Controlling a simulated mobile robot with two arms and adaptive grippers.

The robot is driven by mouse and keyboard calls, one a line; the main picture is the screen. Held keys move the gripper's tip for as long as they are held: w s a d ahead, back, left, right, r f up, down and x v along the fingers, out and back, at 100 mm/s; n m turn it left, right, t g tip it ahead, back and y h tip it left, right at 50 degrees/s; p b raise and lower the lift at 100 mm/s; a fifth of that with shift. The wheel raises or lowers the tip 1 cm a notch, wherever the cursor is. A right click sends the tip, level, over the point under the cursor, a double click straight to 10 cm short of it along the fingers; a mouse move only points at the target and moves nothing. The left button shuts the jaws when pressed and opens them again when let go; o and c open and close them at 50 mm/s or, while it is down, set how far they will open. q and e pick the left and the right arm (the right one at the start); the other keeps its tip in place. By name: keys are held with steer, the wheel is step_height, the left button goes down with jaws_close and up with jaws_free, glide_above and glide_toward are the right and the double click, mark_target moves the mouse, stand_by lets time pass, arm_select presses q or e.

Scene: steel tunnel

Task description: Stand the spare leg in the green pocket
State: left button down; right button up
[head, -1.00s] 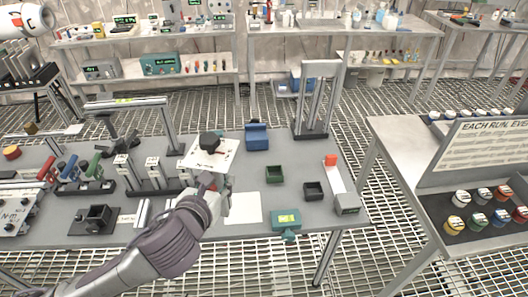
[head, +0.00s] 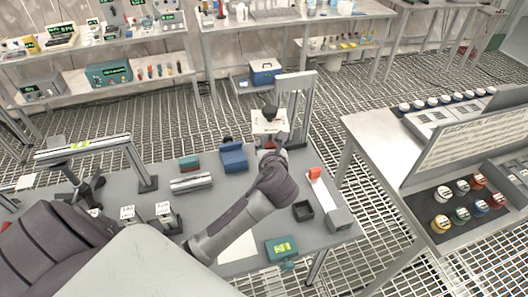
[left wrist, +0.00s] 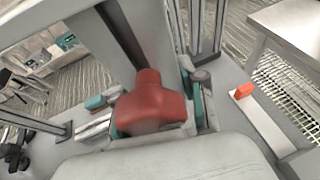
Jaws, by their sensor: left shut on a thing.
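My left gripper (head: 272,147) is over the table's back right part, in front of a grey upright frame (head: 297,78). In the left wrist view it is shut on a red blocky piece (left wrist: 150,103) between teal pads. I cannot tell whether this belongs to the spare leg. A pale plate with a dark knob (head: 270,120) shows at the gripper; whether it is held or part of my arm is unclear. The green pocket is hidden behind my left forearm. A black pocket (head: 303,211) is visible to the right of the forearm. My right gripper is out of view.
A blue cradle (head: 233,157) stands left of the gripper. A white strip with an orange-red block (head: 315,173) lies along the right edge, and a teal device (head: 283,248) stands at the front. A side bench (head: 385,140) is to the right, across a floor gap.

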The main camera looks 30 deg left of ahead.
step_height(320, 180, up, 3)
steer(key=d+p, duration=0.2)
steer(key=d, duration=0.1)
arm_select(q)
step_height(320, 180, down, 14)
steer(key=s+a+n+g+y+b, duration=0.1)
steer(key=s+n+g+y+b, duration=0.1)
steer(key=b, duration=0.4)
steer(key=shift+a+f+n+b, duration=0.15)
steer(key=shift+a+n+b, duration=0.2)
steer(key=shift+n+b, duration=0.05)
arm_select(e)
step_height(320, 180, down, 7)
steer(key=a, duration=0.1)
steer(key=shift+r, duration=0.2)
arm_select(q)
steer(key=shift+s+f, duration=0.1)
steer(key=shift+f, duration=0.35)
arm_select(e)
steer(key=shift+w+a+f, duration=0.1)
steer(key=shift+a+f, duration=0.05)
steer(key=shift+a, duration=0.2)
